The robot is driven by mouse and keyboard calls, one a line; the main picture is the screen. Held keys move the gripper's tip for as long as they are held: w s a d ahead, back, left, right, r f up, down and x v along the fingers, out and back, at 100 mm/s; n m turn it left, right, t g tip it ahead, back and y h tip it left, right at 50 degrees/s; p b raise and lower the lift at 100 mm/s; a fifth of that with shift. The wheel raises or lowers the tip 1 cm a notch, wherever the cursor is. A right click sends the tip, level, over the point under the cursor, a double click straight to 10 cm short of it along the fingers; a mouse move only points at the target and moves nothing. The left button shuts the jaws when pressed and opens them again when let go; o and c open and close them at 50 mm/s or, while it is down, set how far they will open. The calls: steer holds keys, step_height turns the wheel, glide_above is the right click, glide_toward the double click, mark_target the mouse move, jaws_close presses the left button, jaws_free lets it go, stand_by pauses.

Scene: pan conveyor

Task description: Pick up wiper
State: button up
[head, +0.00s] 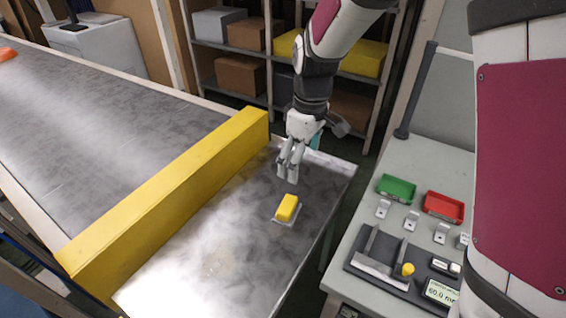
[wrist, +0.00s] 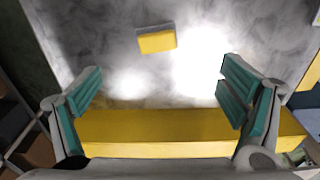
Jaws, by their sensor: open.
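The wiper (head: 287,208), a small yellow block on a thin pale base, lies on the metal pan surface (head: 222,262) near its middle right. In the wrist view the wiper (wrist: 157,40) shows at the top centre, beyond the fingertips. My gripper (head: 288,177) is above the pan, just behind the wiper in the head view, and apart from it. In the wrist view the two teal-padded fingers of my gripper (wrist: 160,88) are spread wide with nothing between them.
A long yellow barrier (head: 165,205) separates the pan surface from the conveyor belt (head: 90,110). At right, a bench (head: 345,230) holds a green tray (head: 396,188), a red tray (head: 444,207), and several metal brackets. Shelves (head: 230,50) stand behind. The pan around the wiper is clear.

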steer(key=n, duration=0.2)
glide_toward(289, 205)
steer(key=shift+h, duration=0.3)
steer(key=f, duration=1)
steer(key=shift+w+a+f, duration=0.15)
steer(key=shift+a+f, duration=0.05)
steer(key=shift+a, duration=0.1)
steer(key=c, duration=1.3)
steer(key=shift+r, duration=0.45)
steer(key=r, duration=0.3)
steer(key=shift+s+a, duration=0.25)
steer(key=shift+a, duration=0.15)
steer(key=s+a, duration=0.3)
steer(key=a, duration=0.1)
steer(key=s+a, duration=0.2)
steer(key=a, duration=0.2)
steer(key=s+a+r, duration=0.1)
steer(key=s+a, duration=0.2)
steer(key=a, duration=0.1)
steer(key=shift+s+a+b, duration=0.15)
steer(key=shift+s+b, duration=0.15)
steer(key=shift+s, duration=0.1)
